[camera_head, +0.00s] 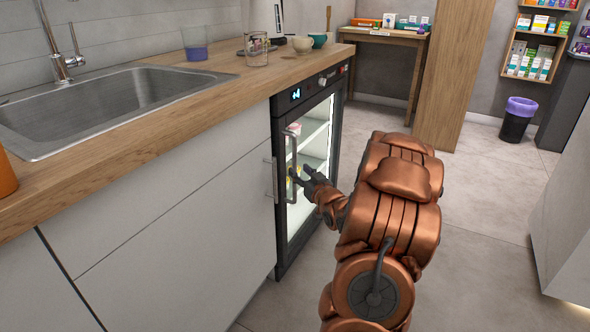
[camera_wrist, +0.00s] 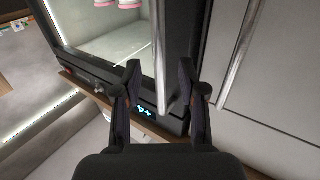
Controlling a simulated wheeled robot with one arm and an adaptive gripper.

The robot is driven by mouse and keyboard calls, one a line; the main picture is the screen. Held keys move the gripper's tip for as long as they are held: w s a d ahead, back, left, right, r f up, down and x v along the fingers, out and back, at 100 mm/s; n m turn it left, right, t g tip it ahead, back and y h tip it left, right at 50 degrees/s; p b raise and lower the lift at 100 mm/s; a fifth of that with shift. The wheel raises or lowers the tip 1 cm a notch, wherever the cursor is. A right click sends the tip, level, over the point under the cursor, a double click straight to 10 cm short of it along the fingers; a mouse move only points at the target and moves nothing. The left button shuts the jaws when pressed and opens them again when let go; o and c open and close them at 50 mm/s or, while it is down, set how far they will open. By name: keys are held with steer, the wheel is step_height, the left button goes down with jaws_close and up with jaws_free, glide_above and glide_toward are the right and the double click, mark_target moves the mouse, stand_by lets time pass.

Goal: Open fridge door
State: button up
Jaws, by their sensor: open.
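The small black-framed fridge (camera_head: 337,120) stands under the wooden counter, its glass door (camera_head: 313,150) looking shut and its inside lit. The door's vertical grey bar handle (camera_head: 293,152) is on the left side of the door. My gripper (camera_head: 299,177) is at this handle, near its middle. In the wrist view, the handle (camera_wrist: 158,45) runs between the two open fingers of my gripper (camera_wrist: 160,80). The fingers appear apart from the bar on both sides. The fridge's lit display (camera_wrist: 145,112) also shows there.
A white cabinet (camera_head: 185,235) with its own bar handle (camera_head: 272,180) adjoins the fridge on the left; that handle (camera_wrist: 241,50) is right in the wrist view. The counter (camera_head: 225,85) holds a sink, beakers and bowls. The floor (camera_head: 480,215) right of my arm is clear.

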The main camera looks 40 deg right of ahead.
mark_target(296, 167)
steer(key=shift+b+x, duration=0.45)
steer(key=shift+x, duration=1.8)
jaws_close()
